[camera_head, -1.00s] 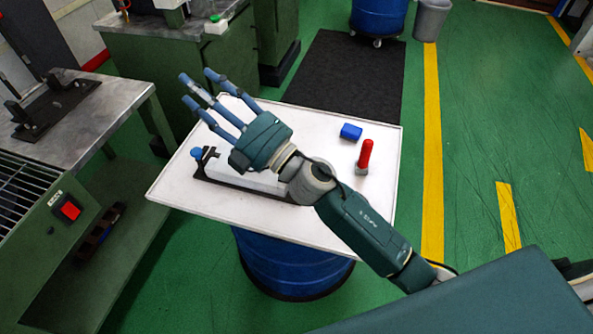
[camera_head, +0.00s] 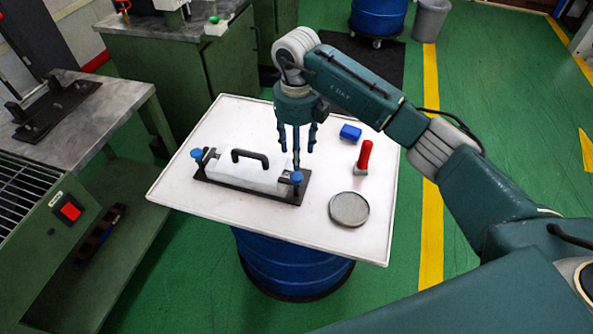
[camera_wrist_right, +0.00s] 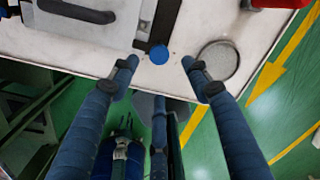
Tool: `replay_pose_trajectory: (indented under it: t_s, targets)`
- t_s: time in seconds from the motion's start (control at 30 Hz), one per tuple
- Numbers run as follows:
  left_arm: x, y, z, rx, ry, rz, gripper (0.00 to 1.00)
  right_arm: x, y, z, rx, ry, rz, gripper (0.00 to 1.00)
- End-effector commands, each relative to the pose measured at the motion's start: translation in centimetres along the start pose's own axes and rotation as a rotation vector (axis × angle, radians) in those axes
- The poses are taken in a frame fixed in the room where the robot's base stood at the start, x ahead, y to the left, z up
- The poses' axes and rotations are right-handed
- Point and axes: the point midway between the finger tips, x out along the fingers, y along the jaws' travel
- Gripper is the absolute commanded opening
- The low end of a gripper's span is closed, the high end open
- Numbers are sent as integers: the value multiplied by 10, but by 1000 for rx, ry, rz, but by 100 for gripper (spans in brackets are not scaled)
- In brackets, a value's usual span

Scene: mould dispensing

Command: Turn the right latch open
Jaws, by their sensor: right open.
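The mould (camera_head: 235,170) is a grey metal block with a black arched handle (camera_head: 250,155), set on a black base plate on the white table. The right latch (camera_head: 297,177) has a blue knob and stands at the mould's right end. The left latch (camera_head: 197,154) has a similar blue knob at the other end. My right gripper (camera_head: 297,155) is open, fingers pointing down, close above the right latch. In the right wrist view the blue knob (camera_wrist_right: 159,54) shows between the spread fingertips (camera_wrist_right: 160,65), and I see no grip on it. My left gripper is out of view.
On the white table (camera_head: 270,225) are a round grey disc (camera_head: 349,209), a red-handled tool (camera_head: 364,155) and a blue block (camera_head: 350,132). A workbench (camera_head: 100,110) stands at left. The table's front left is clear.

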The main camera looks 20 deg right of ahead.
Motion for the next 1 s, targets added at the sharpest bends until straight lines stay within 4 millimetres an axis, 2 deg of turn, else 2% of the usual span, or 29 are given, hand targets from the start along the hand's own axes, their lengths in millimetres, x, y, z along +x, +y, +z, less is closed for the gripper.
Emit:
replay_pose_trajectory:
  t_s: [0.3, 0.43, 0.6, 0.87, 1.0]
  targets:
    - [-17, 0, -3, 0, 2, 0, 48, 60, 2, -2, -1, 5, 4, 48]
    - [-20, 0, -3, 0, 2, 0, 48, 78, 2, -1, -2, 2, 5, 48]
    - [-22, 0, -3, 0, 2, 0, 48, 89, 2, 0, -3, 0, 5, 48]
    - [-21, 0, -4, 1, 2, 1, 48, 91, 2, 0, -3, -1, 5, 48]
    - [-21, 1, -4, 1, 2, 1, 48, 91, 2, 0, -3, -1, 5, 24]
